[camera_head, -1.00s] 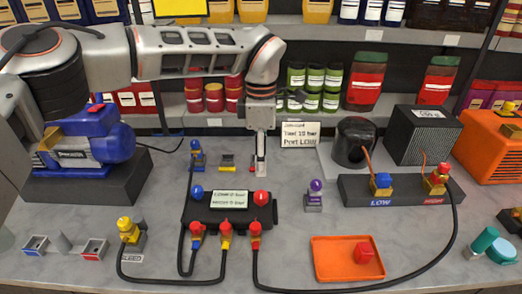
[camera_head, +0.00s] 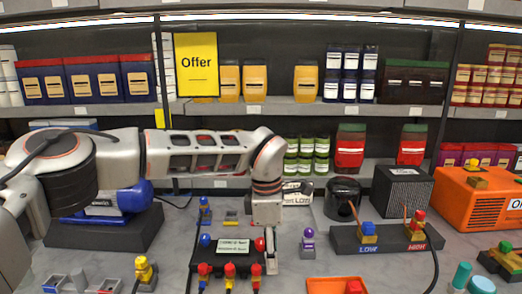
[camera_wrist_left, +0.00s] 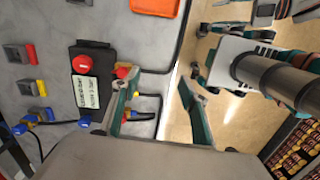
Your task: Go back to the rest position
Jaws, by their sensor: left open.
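My left gripper (camera_head: 270,262) hangs from the arm that comes in from the left, in front of the black gauge manifold's right end. In the left wrist view its two fingers (camera_wrist_left: 158,82) stand apart with nothing between them. The manifold (camera_head: 222,262) lies on the grey table with a pale display, a blue knob (camera_head: 205,240) and a red knob (camera_head: 260,244). It also shows in the left wrist view (camera_wrist_left: 92,58), left of the fingers. I cannot tell whether a finger touches it. My right gripper cannot be made out.
The blue vacuum pump (camera_head: 132,196) stands on a dark block at the left, partly behind my arm. A block with LOW and HIGH ports (camera_head: 385,240), a black cylinder (camera_head: 342,198) and an orange machine (camera_head: 485,205) stand at the right. An orange tray (camera_head: 325,285) is at the front.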

